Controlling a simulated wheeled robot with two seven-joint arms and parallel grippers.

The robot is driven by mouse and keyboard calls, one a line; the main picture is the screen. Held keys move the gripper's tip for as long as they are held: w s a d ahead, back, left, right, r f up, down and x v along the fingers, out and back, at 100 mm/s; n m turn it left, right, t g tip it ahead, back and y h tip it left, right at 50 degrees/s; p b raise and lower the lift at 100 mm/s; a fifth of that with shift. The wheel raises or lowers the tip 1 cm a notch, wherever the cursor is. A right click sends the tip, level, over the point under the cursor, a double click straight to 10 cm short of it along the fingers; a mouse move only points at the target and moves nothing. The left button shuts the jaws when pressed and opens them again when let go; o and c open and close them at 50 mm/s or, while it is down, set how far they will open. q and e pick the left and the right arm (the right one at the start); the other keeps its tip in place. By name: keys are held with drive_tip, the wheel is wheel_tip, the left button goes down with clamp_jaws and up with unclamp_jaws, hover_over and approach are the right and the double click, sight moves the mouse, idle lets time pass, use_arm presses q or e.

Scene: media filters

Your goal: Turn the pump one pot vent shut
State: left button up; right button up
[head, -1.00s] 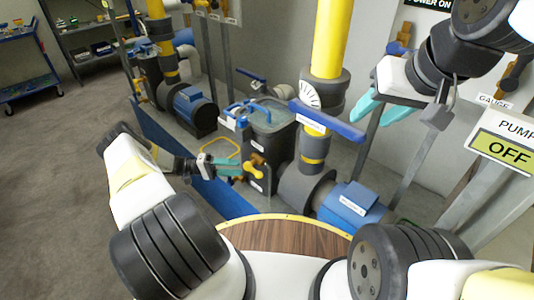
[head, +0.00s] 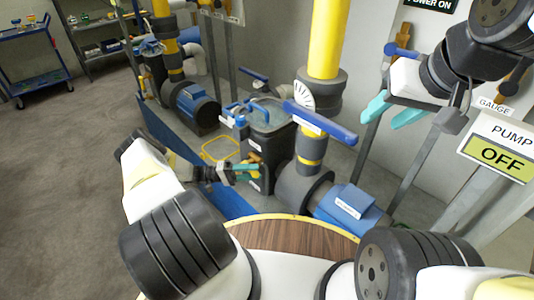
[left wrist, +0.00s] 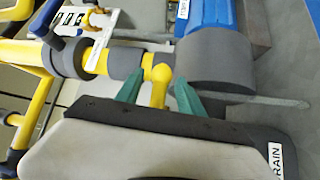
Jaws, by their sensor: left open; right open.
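The dark pot (head: 262,145) of the near pump stands in the middle of the head view, with blue handles (head: 232,108) on top. A small yellow valve handle (head: 254,157) is on its side facing me. In the left wrist view the yellow handle (left wrist: 158,88) lies between the green fingertips of my open left gripper (left wrist: 157,90); contact cannot be told. My left gripper (head: 246,172) partly covers the handle in the head view. I cannot read a vent label. My right gripper (head: 393,112) is open and empty in front of the wall.
A yellow pipe with a blue lever (head: 325,122) rises right of the pot. A blue pump motor (head: 347,205) lies below it. A DRAIN label (left wrist: 275,162) shows in the left wrist view. A PUMP OFF sign (head: 500,150) is at right. The floor (head: 60,180) at left is clear.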

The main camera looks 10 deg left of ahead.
use_arm(q)
drive_tip(key=shift+w+d+r, duration=0.1)
drive_tip(key=shift+d, duration=0.65)
drive_tip(key=shift+w+d+r, duration=0.1)
drive_tip(key=shift+d, duration=0.65)
clamp_jaws()
